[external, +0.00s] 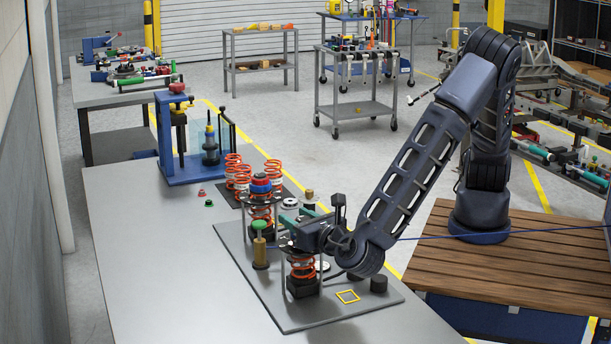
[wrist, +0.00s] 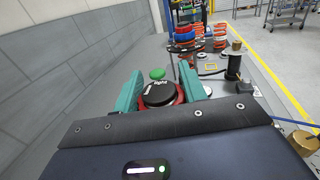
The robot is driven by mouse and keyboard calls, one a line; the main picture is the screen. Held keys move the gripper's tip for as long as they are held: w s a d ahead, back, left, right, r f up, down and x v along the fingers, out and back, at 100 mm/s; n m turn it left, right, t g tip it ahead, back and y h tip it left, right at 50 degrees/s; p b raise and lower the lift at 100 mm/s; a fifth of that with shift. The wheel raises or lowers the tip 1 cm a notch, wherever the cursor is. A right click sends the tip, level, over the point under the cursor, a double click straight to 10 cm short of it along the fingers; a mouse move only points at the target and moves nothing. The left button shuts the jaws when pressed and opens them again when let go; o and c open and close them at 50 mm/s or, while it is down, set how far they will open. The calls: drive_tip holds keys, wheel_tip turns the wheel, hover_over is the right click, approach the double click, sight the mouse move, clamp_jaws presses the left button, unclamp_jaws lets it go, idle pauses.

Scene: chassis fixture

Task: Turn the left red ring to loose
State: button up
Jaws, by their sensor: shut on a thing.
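A red ring (wrist: 180,97) sits around a black round cap (wrist: 158,95) with white lettering that seems to read "tight". My gripper (wrist: 161,88) has its teal fingers on both sides of the ring, shut on it. In the external view my gripper (external: 306,232) is over the nearer spring assembly (external: 302,269), and hides its top and the ring. A second spring assembly (external: 262,212) with a blue top stands farther back, apart from my gripper. It also shows in the wrist view (wrist: 184,48).
A green-capped brass post (external: 260,248) stands close left of my gripper. A yellow square outline (external: 347,296) and black cylinder (external: 379,284) are on the dark mat (external: 300,318). Loose springs (external: 238,180) and a blue press (external: 180,150) stand behind. The table's left side is clear.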

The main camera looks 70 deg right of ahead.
drive_tip(key=shift+n+y, duration=0.3)
drive_tip(key=shift+y, duration=0.1)
drive_tip(key=n+y, duration=0.1)
drive_tip(key=y, duration=0.1)
drive_tip(key=n+t+y, duration=0.2)
drive_tip(key=y, duration=0.1)
drive_tip(key=shift+w+a+n+y, duration=0.15)
drive_tip(key=shift+a+n+y, duration=0.15)
drive_tip(key=shift+n, duration=0.1)
drive_tip(key=n+y, duration=0.1)
drive_tip(key=y, duration=0.1)
drive_tip(key=n+y, duration=0.1)
drive_tip(key=y, duration=0.1)
drive_tip(key=shift+a+n+t, duration=0.15)
drive_tip(key=shift+n+t, duration=0.15)
drive_tip(key=shift+n, duration=0.1)
drive_tip(key=n+y, duration=0.1)
drive_tip(key=y, duration=0.1)
drive_tip(key=n+g+y, duration=0.1)
drive_tip(key=y, duration=0.1)
drive_tip(key=n+y, duration=0.2)
drive_tip(key=shift+a+g+y, duration=0.3)
drive_tip(key=shift+g, duration=0.1)
drive_tip(key=shift+s+a+n+g+y, duration=0.15)
drive_tip(key=shift+a+n+g+y, duration=0.05)
drive_tip(key=shift+n+g+y, duration=0.75)
drive_tip(key=shift+s+a+n+g+y, duration=0.15)
drive_tip(key=shift+n+g+y, duration=0.3)
drive_tip(key=shift+n+y, duration=0.5)
drive_tip(key=shift+y, duration=0.3)
